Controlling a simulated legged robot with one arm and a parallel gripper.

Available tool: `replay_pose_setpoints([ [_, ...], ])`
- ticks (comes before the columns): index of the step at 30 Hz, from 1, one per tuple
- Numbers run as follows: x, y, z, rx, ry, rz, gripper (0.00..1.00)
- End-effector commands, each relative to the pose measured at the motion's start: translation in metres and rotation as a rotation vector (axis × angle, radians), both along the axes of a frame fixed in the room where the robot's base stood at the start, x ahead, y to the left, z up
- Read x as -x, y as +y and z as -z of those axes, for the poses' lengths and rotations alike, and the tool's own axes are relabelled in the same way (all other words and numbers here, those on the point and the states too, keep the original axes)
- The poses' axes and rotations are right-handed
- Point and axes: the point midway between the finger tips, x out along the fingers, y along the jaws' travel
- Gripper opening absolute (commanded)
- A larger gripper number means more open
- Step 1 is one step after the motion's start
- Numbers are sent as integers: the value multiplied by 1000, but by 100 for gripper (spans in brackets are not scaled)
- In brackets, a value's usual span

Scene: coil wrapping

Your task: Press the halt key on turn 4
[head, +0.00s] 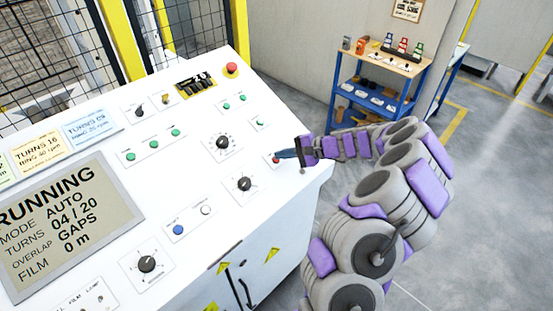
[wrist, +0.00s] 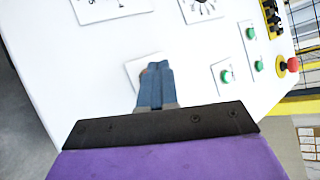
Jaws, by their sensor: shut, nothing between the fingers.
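A white control desk (head: 90,155) fills the left of the head view. Its display (head: 65,225) reads RUNNING, mode AUTO, turns 04 / 20, overlap GAPS, film 0 m. I cannot tell whether the tips touch the key. The label on its plate is too small to read.
A red mushroom button (head: 232,69) stands at the desk's back corner. Green buttons (head: 175,132), black knobs (head: 244,184) and a blue button (head: 178,229) sit around the desk. A blue shelf cart (head: 385,85) stands behind on open grey floor.

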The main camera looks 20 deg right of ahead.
Motion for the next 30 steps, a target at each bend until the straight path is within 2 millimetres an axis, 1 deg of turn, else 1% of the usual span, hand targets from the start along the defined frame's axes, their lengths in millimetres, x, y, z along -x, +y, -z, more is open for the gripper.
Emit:
replay_pose_setpoints([
  [5,-2,2,5,0,0,0,0],
  [17,-2,2,6,0,0,0,0],
  [30,-4,3,10,0,0,0,0],
])
